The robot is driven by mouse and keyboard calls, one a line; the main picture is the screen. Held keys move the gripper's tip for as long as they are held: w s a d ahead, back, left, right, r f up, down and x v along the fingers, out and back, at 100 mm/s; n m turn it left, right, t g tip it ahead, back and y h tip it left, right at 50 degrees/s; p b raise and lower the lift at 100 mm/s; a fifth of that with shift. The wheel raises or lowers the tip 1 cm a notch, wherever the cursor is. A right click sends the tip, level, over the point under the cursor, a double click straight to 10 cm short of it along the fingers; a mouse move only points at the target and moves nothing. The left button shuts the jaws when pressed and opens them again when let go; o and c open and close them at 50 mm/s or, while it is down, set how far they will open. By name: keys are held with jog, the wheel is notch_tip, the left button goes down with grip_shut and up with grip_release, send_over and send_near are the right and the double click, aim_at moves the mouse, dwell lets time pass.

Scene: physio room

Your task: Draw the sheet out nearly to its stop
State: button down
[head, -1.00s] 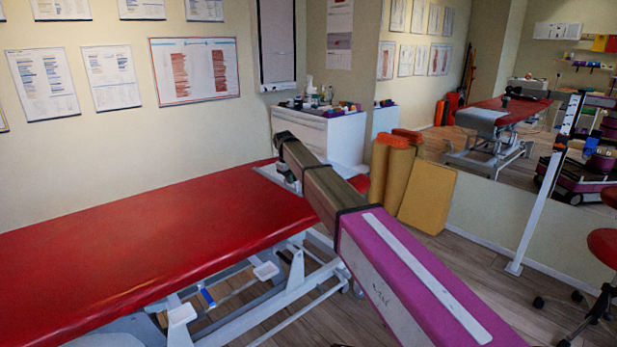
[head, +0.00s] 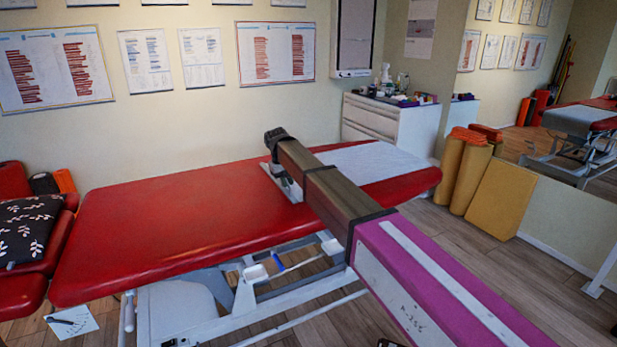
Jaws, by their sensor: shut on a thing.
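The red couch (head: 170,220) runs across the head view. The white sheet (head: 375,162) lies flat over the couch's right end and passes behind my arm. Its left edge shows just left of the arm, at my gripper. My gripper (head: 287,184) is low at the couch top, pointing down, and is shut on the sheet's left edge. The fingertips are small and partly hidden by my arm. Bare red couch top lies to the left of the gripper.
A white cabinet (head: 388,128) with bottles stands behind the couch's right end. Tan rolls (head: 470,170) and a tan block (head: 507,197) stand at the right by the mirror. A red chair with a dark patterned cushion (head: 25,230) is at the left.

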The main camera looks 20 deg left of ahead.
jog(key=s+a, duration=1.4)
jog(key=s, duration=0.4)
jog(key=s+a, duration=1.5)
jog(key=s, duration=0.4)
jog(key=s+a, duration=1.4)
jog(key=s, duration=0.4)
jog(key=shift+s+a, duration=0.15)
jog(key=shift+a, duration=0.05)
jog(key=c, duration=1.2)
grip_release()
jog(key=shift+o, duration=0.2)
jog(key=shift+r, duration=0.1)
notch_tip(320, 180, up, 10)
jog(key=s+a, duration=0.1)
jog(key=shift+s+r, duration=0.25)
jog(key=shift+s, duration=0.1)
